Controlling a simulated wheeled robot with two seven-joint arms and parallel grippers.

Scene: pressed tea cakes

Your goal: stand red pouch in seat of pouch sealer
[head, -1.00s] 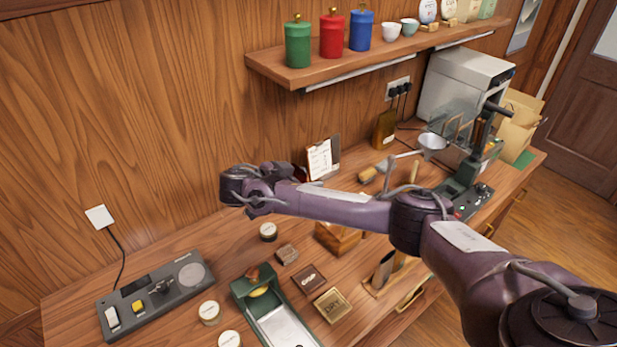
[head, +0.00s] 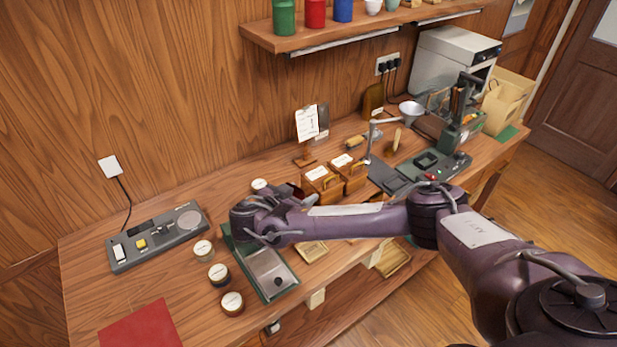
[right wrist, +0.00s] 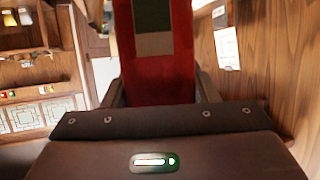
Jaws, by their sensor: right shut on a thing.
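My right gripper (head: 288,198) is shut on the red pouch (right wrist: 152,75). The pouch is between the two fingers in the right wrist view, with a dark and a tan patch on its face. In the head view the gripper is above the worktop, beyond the green tray, and mostly hides the pouch. A machine with a dark base, a green and black column and small red and green lights (head: 432,161) stands at the right end. It appears to be the pouch sealer; its seat is not clear to see. My left gripper is not in view.
A green tray (head: 283,296) lies below my right forearm. Several round tins (head: 219,273) and a grey control panel (head: 150,258) are to the left. Wooden boxes (head: 322,187), a card stand (head: 306,126) and a lamp (head: 371,143) stand behind. A shelf (head: 350,38) hangs above.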

